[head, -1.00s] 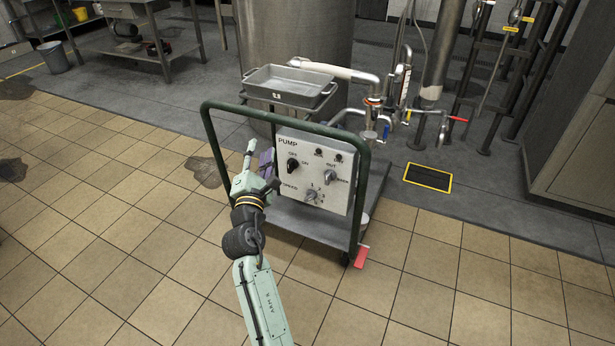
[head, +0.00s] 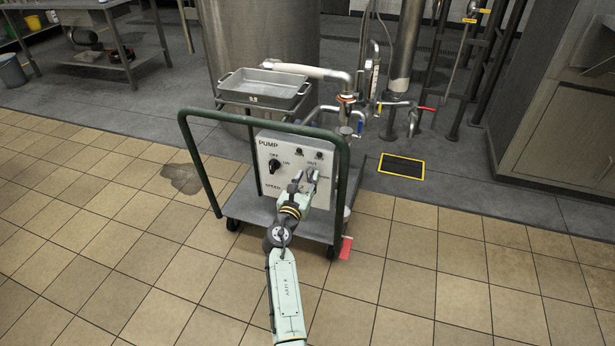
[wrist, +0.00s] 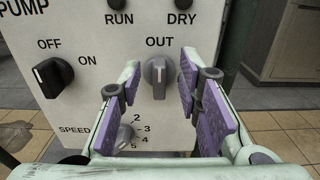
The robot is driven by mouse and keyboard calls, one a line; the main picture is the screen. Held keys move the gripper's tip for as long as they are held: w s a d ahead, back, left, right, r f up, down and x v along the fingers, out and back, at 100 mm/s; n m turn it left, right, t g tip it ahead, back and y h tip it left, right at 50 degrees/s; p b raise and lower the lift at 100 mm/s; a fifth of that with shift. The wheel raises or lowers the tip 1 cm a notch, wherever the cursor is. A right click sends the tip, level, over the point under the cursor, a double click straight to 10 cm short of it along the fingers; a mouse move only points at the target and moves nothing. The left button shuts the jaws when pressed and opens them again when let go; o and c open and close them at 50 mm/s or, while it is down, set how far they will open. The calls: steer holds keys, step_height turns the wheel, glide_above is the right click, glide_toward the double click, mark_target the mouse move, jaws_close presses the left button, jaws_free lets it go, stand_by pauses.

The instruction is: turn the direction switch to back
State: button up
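The direction switch (wrist: 159,76) is a grey knob under the word OUT on the pump's white control panel (wrist: 90,20). Its handle stands upright in the wrist view, pointing at OUT. The label to its right is hidden behind a finger there. My gripper (wrist: 158,108) is open, with purple-padded fingers on the left and right of the knob's line. I see clear space between each finger and the knob. In the head view my gripper (head: 305,180) is at the right half of the panel (head: 268,182) and partly covers the knob.
A black OFF/ON knob (wrist: 52,77) is left of the switch, and a speed knob (wrist: 125,136) is below, partly behind the left finger. The cart's green rail (head: 342,185) stands close on the right. A metal tray (head: 265,90) is behind the panel.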

steer(key=shift+w+d, duration=0.2)
steer(key=shift+w, duration=0.45)
steer(key=shift+c, duration=0.4)
jaws_close()
